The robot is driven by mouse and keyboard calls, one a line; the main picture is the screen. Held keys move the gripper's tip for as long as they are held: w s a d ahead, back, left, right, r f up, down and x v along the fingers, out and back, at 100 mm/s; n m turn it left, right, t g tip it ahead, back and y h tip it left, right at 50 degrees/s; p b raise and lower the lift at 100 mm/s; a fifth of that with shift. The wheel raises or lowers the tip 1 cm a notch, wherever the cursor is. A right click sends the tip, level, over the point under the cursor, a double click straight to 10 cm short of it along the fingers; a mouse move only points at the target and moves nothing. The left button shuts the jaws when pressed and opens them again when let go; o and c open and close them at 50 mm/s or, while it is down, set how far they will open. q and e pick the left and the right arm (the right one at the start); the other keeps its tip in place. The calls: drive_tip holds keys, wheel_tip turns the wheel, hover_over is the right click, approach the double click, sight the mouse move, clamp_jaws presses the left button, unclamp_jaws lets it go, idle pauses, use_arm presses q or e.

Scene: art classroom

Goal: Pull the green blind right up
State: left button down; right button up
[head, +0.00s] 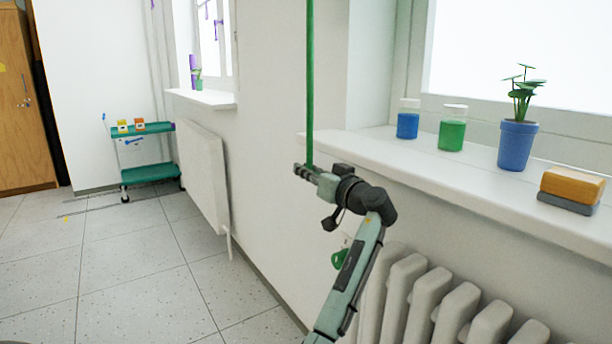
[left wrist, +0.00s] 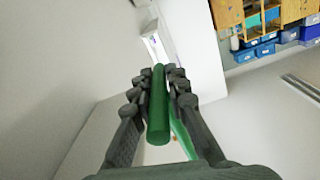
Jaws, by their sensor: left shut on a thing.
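A long green strap (head: 309,80) hangs straight down from the top edge of the head view, in front of the white wall beside the window recess. My left gripper (head: 304,172) is shut on the strap, at about sill height. In the left wrist view the dark fingers (left wrist: 157,95) stand on both sides of a green, rod-like length of the strap (left wrist: 158,112). A second green strip (left wrist: 182,136) runs beside it. A small green piece (head: 339,260) shows lower down, behind my arm. The blind itself is not in view. My right gripper is not in view.
The window sill (head: 455,168) holds a blue jar (head: 408,124), a green jar (head: 452,134), a potted plant (head: 517,145) and a sponge-like block (head: 571,190). A radiator (head: 425,300) stands below it. A green trolley (head: 150,172) stands far left. The floor left is clear.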

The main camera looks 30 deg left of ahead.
use_arm(q)
drive_tip(key=c, duration=1.5)
unclamp_jaws()
drive_tip(key=shift+c, duration=0.2)
drive_tip(key=v, duration=1.2)
drive_tip(key=shift+f, duration=0.1)
